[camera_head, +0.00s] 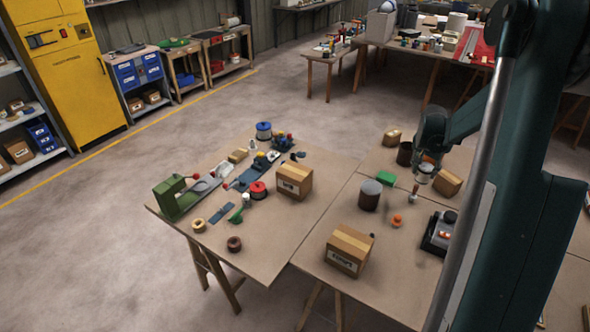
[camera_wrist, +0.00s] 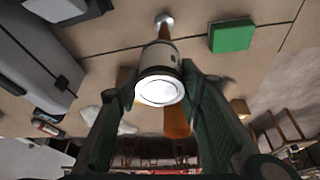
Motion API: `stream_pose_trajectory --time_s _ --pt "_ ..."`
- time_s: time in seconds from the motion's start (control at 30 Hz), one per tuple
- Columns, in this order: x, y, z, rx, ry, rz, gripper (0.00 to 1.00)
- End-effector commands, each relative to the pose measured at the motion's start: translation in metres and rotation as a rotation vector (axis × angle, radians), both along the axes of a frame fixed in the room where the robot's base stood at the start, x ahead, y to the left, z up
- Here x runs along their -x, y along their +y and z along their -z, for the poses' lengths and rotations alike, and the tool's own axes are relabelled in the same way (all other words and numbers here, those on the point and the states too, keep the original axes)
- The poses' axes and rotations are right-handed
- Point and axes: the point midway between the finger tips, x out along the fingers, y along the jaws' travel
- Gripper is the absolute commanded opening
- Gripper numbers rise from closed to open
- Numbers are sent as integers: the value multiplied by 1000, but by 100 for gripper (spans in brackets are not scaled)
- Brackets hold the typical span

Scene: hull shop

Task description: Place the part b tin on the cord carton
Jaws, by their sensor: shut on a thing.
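My gripper (camera_head: 428,163) is at the right worktable, shut on a small pale tin (camera_head: 425,177), which I take to be the part b tin. In the wrist view the tin (camera_wrist: 157,58) sits between both fingers, its bright round end facing the camera. Its label cannot be read. Two taped cardboard cartons stand to the left of my gripper: one nearer the front (camera_head: 349,249) and one on the left table (camera_head: 294,181). Both have white labels too small to read surely, so I cannot tell which is the cord carton. Both tops look bare.
A dark grey cylinder (camera_head: 370,195), a green block (camera_head: 386,178) and an orange knob (camera_head: 397,220) stand between gripper and cartons. A small carton (camera_head: 447,183) is close by at right. A green machine (camera_head: 175,197) stands at far left.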

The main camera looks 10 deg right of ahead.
Motion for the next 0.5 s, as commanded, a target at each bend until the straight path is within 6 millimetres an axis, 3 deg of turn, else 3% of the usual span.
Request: stream_pose_trajectory --time_s 0.5 --pt "-86 137 -32 0 0 -165 20"
